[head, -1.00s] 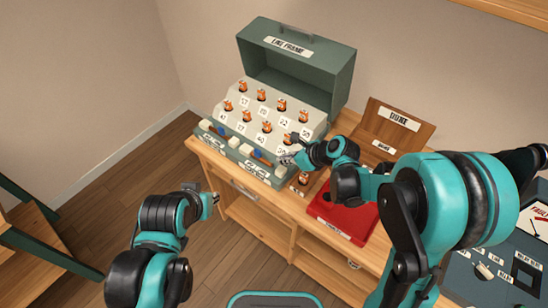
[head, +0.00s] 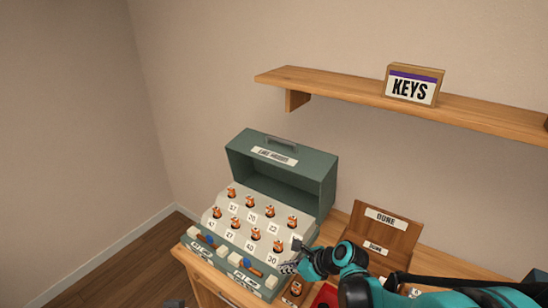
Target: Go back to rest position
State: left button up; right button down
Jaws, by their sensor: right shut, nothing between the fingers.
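My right gripper (head: 290,264) is shut and empty. It is at the front right corner of an open grey-green case (head: 322,178), and I cannot tell whether it touches it. My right arm reaches in from the lower right. A small grey tip at the bottom edge appears to be my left gripper (head: 175,303); the rest of it is out of frame. The case holds several orange-topped pieces (head: 270,211) in numbered rows on a pale stepped panel.
The case stands on a wooden desk (head: 206,291). An orange-topped piece (head: 295,288) stands in front of it. A wooden "DONE" holder (head: 385,232) and part of a red object (head: 325,297) are to the right. A wall shelf (head: 340,86) carries a "KEYS" sign (head: 412,85).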

jog(key=s+d+r+n+t+h, duration=0.1)
jog(key=s+d+r+n+h, duration=0.2)
jog(key=n, duration=0.9)
jog(key=s+d+r+n+t+h, duration=0.1)
jog(key=s+d+r+n+h, duration=0.3)
jog(key=s+d+n, duration=0.6)
jog(key=shift+s+n+b, duration=0.35)
jog(key=shift+s+n, duration=1.15)
jog(key=shift+s, duration=0.8)
jog(key=shift+f, duration=0.1)
